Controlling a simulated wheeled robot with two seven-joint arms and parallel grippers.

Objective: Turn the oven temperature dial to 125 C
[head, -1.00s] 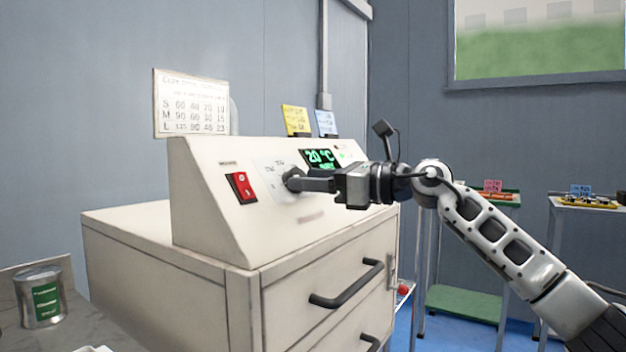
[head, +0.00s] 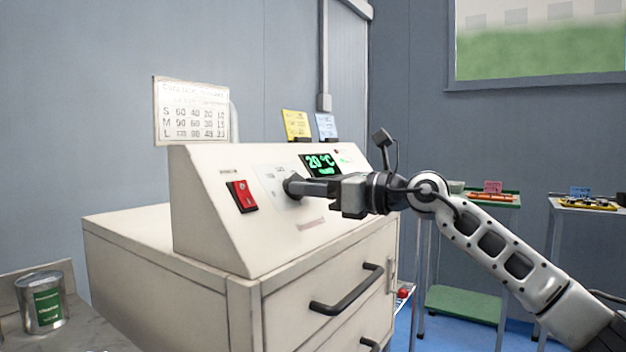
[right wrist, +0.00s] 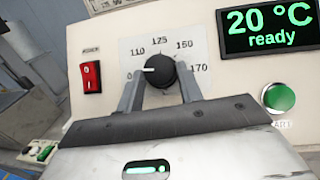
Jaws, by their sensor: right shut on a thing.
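The oven temperature dial (right wrist: 160,70) is a black round knob on the sloped cream panel, with a scale from 0 to 170 around it. Its white pointer points left, roughly between 0 and 110. 125 is printed above the knob. My right gripper (head: 300,188) reaches in from the right and is shut on the dial. In the right wrist view its two fingers (right wrist: 160,90) stand on either side of the knob. The green display (right wrist: 268,28) reads 20 °C, ready; it also shows in the head view (head: 321,164). My left gripper is not in view.
A red switch (head: 242,196) is left of the dial, and a green round button (right wrist: 279,97) is right of it. A drawer handle (head: 347,290) sticks out below. A can (head: 42,303) stands on the left counter. A number chart (head: 192,110) stands behind the oven.

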